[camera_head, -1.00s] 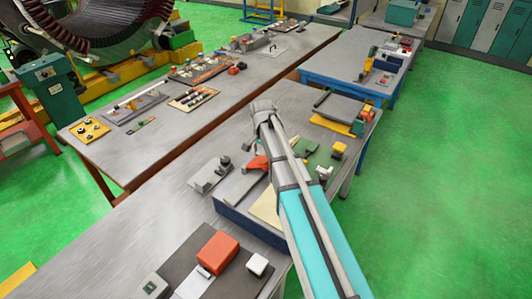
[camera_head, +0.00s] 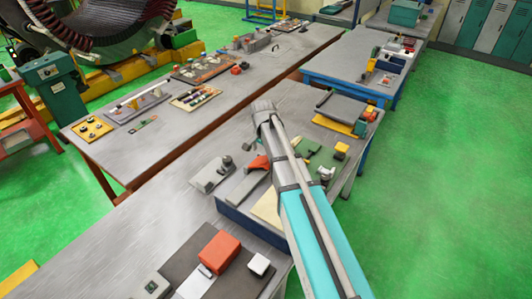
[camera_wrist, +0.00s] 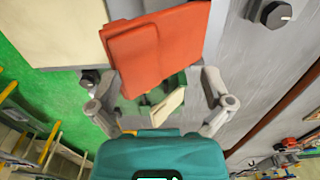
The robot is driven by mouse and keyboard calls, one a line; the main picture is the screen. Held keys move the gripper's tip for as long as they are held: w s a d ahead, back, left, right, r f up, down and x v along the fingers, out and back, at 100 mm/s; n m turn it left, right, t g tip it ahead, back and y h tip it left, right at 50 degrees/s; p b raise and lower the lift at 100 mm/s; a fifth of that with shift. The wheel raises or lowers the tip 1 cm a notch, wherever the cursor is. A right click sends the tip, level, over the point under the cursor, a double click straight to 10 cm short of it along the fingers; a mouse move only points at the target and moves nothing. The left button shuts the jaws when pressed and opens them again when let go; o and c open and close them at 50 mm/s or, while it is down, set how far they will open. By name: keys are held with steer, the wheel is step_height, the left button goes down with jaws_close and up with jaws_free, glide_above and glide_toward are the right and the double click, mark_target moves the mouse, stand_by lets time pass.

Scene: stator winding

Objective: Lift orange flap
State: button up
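The orange flap (camera_wrist: 155,55) fills the upper middle of the wrist view, a broad flat orange-red plate that looks tilted. In the head view a small part of the orange flap (camera_head: 258,163) shows just left of my arm, above a grey part on the near workbench. My gripper (camera_wrist: 160,82) has its two grey fingers spread apart, one at each side of the flap's near end. I cannot tell whether the fingertips touch the flap. In the head view my arm hides the gripper.
A cream sheet (camera_wrist: 60,30) lies left of the flap in the wrist view, and a black knob (camera_wrist: 276,14) stands to the right. On the near bench are a red box (camera_head: 219,251), a white block (camera_head: 259,264) and a small grey device (camera_head: 211,174). The long bench (camera_head: 190,125) runs behind.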

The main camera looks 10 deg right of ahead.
steer(key=shift+w+a+r+p, duration=0.3)
steer(key=shift+w+r+p, duration=0.05)
steer(key=shift+r+p, duration=0.2)
steer(key=shift+w+a+r+p, duration=0.25)
steer(key=shift+w+r+p, duration=0.15)
steer(key=shift+p, duration=0.1)
steer(key=w+a+r+p, duration=0.2)
steer(key=r+p, duration=0.3)
steer(key=w+a+r+p, duration=0.3)
steer(key=r+p, duration=0.2)
steer(key=r, duration=0.1)
steer(key=shift+a+p, duration=0.15)
steer(key=shift+p, duration=0.25)
stand_by(0.8)
steer(key=shift+f, duration=0.1)
stand_by(0.5)
steer(key=s+d+f+n+b, duration=0.3)
steer(key=s+f+b, duration=0.3)
steer(key=s, duration=0.3)
steer(key=s+d+f+n+b, duration=0.3)
steer(key=s+f+b, duration=0.2)
steer(key=s, duration=0.4)
steer(key=s+d+f+n+b, duration=0.3)
steer(key=s+f+b, duration=0.3)
steer(key=s, duration=0.3)
steer(key=shift+d+f+b, duration=0.3)
steer(key=shift+f+b, duration=0.05)
steer(key=shift+b, duration=0.05)
